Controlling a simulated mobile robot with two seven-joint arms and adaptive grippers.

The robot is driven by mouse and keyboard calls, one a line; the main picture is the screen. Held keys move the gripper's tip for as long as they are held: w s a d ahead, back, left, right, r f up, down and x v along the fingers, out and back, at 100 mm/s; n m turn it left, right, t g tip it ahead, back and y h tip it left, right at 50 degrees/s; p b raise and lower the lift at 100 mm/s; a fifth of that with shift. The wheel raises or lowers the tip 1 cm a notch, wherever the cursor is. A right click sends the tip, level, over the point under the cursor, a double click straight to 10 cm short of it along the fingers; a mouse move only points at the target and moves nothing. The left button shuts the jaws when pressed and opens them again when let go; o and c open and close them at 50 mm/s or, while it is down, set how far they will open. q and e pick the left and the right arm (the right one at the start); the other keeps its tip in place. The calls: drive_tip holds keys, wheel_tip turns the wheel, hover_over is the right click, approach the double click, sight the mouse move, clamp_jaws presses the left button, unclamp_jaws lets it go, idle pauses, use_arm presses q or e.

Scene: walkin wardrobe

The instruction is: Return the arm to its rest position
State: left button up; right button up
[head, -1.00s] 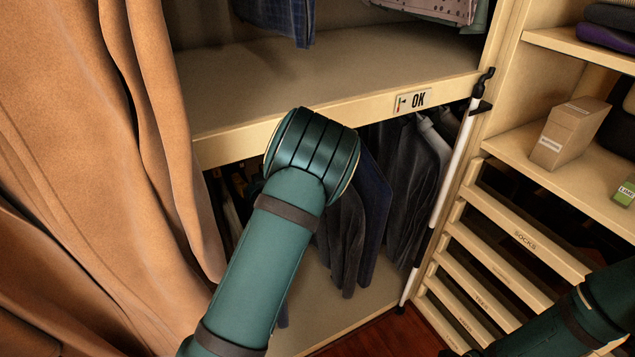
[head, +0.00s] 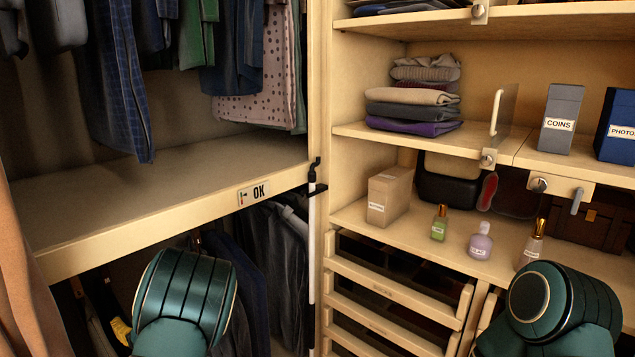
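Two of my teal arm links show in the head view, one at the lower left and one at the lower right. The left one is in front of the hanging compartment below the shelf. The right one is in front of the shelf unit and drawers. Neither gripper is in the picture, so I cannot see what they hold or how they stand.
An upper wardrobe shelf (head: 170,185) with an OK label (head: 253,192) runs across the left. A white pole (head: 312,240) leans by the divider. Right shelves hold a cardboard box (head: 389,195), small bottles (head: 480,242), folded clothes (head: 412,110), a coins box (head: 560,118). Slatted drawers (head: 395,290) stand below.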

use_arm(q)
drive_tip(key=s+d+f+m+g+h, duration=0.1)
drive_tip(key=s+d+f+h, duration=0.2)
drive_tip(key=f, duration=0.5)
drive_tip(key=s+d+f+m+g+h, duration=0.1)
drive_tip(key=s+d+f+g+h, duration=0.2)
drive_tip(key=f, duration=0.4)
drive_tip(key=s+d+f+m+g+h, duration=0.2)
drive_tip(key=s+d+f+h, duration=0.25)
drive_tip(key=d, duration=0.35)
drive_tip(key=s+d+f+m+g+h, duration=0.1)
drive_tip(key=s+d+f+m+h, duration=0.15)
drive_tip(key=s+d+f, duration=0.5)
drive_tip(key=s+d+r+m+g+h, duration=0.1)
drive_tip(key=s+d+r+h, duration=0.1)
drive_tip(key=d, duration=0.3)
drive_tip(key=s+d+r+m+g+h, duration=0.1)
drive_tip(key=s+d+r+h, duration=0.1)
drive_tip(key=s+d, duration=0.3)
drive_tip(key=shift+d+g+h, duration=0.3)
drive_tip(key=shift+g+h, duration=0.1)
drive_tip(key=shift+r, duration=0.1)
